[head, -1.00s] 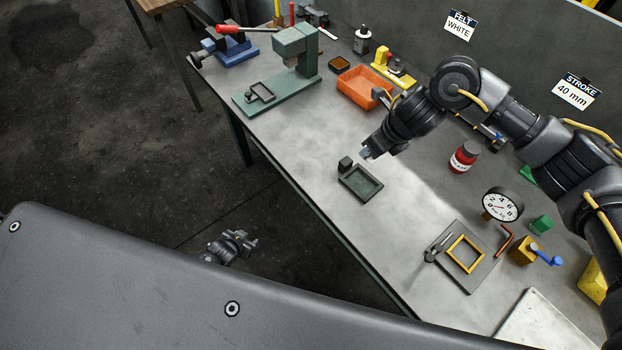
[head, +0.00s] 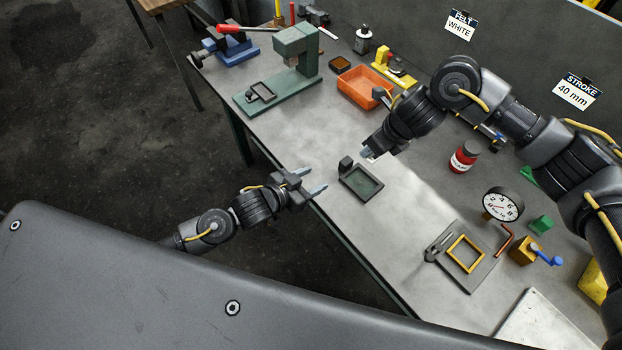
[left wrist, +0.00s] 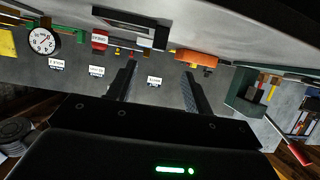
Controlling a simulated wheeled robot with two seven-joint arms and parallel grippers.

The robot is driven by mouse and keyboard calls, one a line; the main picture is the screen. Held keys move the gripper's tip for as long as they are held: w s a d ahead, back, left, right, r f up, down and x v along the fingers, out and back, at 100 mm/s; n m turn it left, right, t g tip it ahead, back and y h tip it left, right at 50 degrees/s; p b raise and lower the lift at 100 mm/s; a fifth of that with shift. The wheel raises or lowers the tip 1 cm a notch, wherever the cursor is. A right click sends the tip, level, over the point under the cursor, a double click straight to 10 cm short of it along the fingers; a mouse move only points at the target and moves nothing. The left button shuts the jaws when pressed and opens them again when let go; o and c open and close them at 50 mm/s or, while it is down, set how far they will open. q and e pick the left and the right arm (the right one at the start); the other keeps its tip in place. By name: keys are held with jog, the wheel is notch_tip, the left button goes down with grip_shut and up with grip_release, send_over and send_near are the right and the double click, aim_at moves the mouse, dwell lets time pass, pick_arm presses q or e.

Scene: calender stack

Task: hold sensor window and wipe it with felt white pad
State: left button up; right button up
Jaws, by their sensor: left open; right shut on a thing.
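A dark rectangular frame with a grey-green pane, apparently the sensor window (head: 364,183), lies on the bench near its front edge, with a dark block at its far left corner. It seems to show at the top of the left wrist view (left wrist: 125,22). My left gripper (head: 315,180) is open and empty at the bench edge, left of the window and apart from it. Its two fingers point toward the bench in the left wrist view (left wrist: 158,85). My right gripper (head: 370,152) is shut on a small pale piece, apparently the felt pad, just beyond the window; its fingers mostly hide it.
An orange bin (head: 361,88) and a green press (head: 296,50) stand farther back. To the right are a red bottle (head: 464,157), a dial gauge (head: 502,204) and a yellow frame (head: 465,254) on a grey plate. A sign (head: 460,25) reads "FELT WHITE". Bench around the window is clear.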

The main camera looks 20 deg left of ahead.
aim_at(342, 166)
pick_arm(q)
jog(key=x, duration=1.2)
jog(key=shift+r, duration=0.15)
jog(key=shift+c, duration=0.3)
grip_shut()
pick_arm(e)
jog(key=shift+w+d+r, duration=0.15)
jog(key=shift+w+r, duration=0.05)
jog(key=shift+w, duration=0.2)
jog(key=shift+w+d+r, duration=0.15)
jog(key=shift+w, duration=0.2)
notch_tip(342, 166, down, 5)
jog(key=n+g, duration=0.1)
jog(key=n, duration=0.3)
jog(key=n+g, duration=0.2)
jog(key=n, duration=0.2)
jog(key=shift+a+y, duration=0.1)
jog(key=shift+y, duration=0.2)
jog(key=shift+s+a+n+g, duration=0.25)
jog(key=shift+s+n+g, duration=0.05)
jog(key=shift+n, duration=0.3)
